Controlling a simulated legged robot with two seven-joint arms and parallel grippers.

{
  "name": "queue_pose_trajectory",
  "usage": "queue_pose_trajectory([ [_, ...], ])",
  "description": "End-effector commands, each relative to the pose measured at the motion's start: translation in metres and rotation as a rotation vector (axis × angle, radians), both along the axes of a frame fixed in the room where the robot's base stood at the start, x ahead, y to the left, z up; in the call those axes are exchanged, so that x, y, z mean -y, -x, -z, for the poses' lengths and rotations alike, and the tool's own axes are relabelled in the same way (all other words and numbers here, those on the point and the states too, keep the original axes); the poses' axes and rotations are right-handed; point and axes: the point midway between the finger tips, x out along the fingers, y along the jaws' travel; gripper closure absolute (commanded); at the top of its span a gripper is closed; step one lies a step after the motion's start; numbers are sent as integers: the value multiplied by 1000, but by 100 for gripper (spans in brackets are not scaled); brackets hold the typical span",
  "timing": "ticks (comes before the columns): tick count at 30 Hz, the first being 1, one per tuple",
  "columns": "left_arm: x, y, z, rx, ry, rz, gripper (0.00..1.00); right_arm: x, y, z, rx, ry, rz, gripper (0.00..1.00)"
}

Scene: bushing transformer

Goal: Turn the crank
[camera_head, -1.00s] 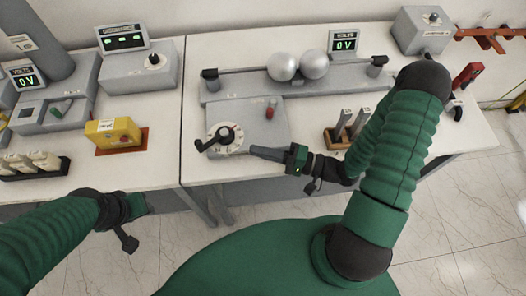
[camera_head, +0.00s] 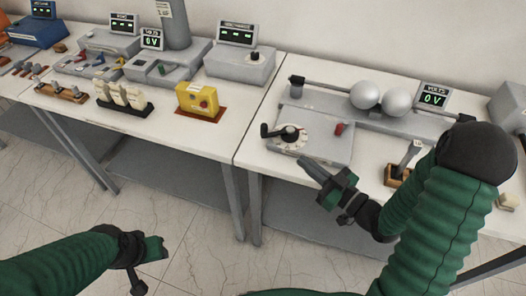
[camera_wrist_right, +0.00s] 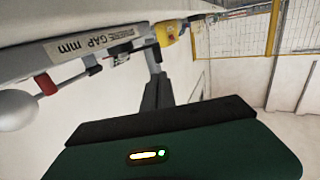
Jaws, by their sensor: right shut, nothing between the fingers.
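The crank (camera_head: 290,133) is a black arm on a round white dial, on a grey box at the front of the right bench. Its handle end points left. My right gripper (camera_head: 303,160) is shut and empty, just in front of the dial near the bench's front edge, apart from the crank as far as I can tell. Its dark fingers also show in the right wrist view (camera_wrist_right: 157,80), where I cannot make out the crank. My left gripper (camera_head: 160,248) is low in front of the left bench, over the floor; its jaws are too small to read.
Two silver spheres (camera_head: 382,98) sit on a rail behind the crank box, beside a voltage display (camera_head: 433,98) reading 0 V. A red knob (camera_head: 339,128) is right of the dial. A wooden switch block (camera_head: 398,176) stands further right. A yellow box (camera_head: 197,101) is on the left bench.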

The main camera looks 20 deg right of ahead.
Motion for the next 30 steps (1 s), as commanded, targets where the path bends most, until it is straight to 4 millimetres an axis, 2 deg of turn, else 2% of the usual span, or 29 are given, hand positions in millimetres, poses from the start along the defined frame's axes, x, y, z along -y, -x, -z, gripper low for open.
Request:
queue_pose_trajectory([
  [1,0,0,17,-1,0,1,58,-1,-3,8,5,4,-2,100],
  [6,1,0,57,-1,0,1,58,-12,-15,10,9,4,-3,100],
  [7,1,1,44,-3,0,1,58,-16,-22,0,4,0,-5,100],
  [8,0,1,41,-3,0,1,58,-19,-28,-1,4,-2,-5,100],
  [18,0,0,39,-1,0,0,58,-52,-94,-1,0,-6,-3,100],
  [24,0,0,39,-1,0,0,58,-62,-113,-1,0,-4,-1,100],
  [30,0,1,39,-1,0,0,58,-63,-117,0,-1,-4,0,100],
])
